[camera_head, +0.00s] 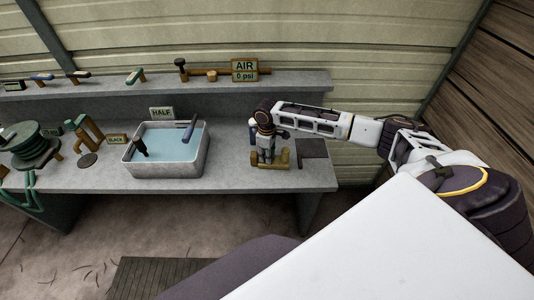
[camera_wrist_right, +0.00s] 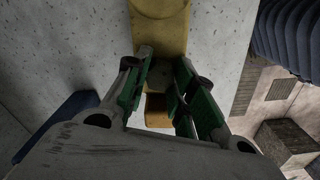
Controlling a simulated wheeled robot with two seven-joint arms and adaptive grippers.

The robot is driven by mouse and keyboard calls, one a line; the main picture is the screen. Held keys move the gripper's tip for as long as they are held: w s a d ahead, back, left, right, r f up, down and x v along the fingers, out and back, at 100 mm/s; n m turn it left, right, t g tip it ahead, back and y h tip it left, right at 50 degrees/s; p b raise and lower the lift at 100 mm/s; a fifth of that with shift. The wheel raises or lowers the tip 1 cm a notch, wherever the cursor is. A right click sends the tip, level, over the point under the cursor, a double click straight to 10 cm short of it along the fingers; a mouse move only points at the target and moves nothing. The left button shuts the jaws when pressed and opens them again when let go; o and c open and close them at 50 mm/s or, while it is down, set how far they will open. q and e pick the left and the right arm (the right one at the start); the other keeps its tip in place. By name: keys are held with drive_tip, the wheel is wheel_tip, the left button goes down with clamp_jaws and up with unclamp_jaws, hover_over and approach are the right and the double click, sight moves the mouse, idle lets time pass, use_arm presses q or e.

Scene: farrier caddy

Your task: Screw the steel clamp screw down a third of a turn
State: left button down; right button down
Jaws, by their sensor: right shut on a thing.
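A yellow clamp (camera_head: 284,158) stands at the right part of the grey bench. Its yellow body also shows in the wrist view (camera_wrist_right: 160,22). My right gripper (camera_head: 266,152) points down over it. In the wrist view the green-padded fingers of my right gripper (camera_wrist_right: 160,82) are on either side of the dim top of the clamp screw (camera_wrist_right: 160,76), and they are shut on it. The screw is mostly hidden by the fingers, and its thread cannot be seen. My left gripper is in neither view.
A grey basin (camera_head: 165,178) of water with a HALF sign (camera_head: 162,113) stands left of the clamp. A dark flat plate (camera_head: 312,148) lies just right of it. A green hose reel (camera_head: 36,145) is at far left. A shelf (camera_head: 215,89) with an AIR sign (camera_head: 244,65) runs behind.

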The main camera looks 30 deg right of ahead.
drive_tip(key=shift+r+m+p, duration=0.1)
drive_tip(key=shift+m+p, duration=0.3)
drive_tip(key=shift+p, duration=0.05)
drive_tip(key=shift+m+p, duration=0.4)
drive_tip(key=shift+p, duration=0.1)
drive_tip(key=shift+m+p, duration=0.9)
drive_tip(key=shift+p, duration=0.3)
drive_tip(key=shift+m, duration=0.3)
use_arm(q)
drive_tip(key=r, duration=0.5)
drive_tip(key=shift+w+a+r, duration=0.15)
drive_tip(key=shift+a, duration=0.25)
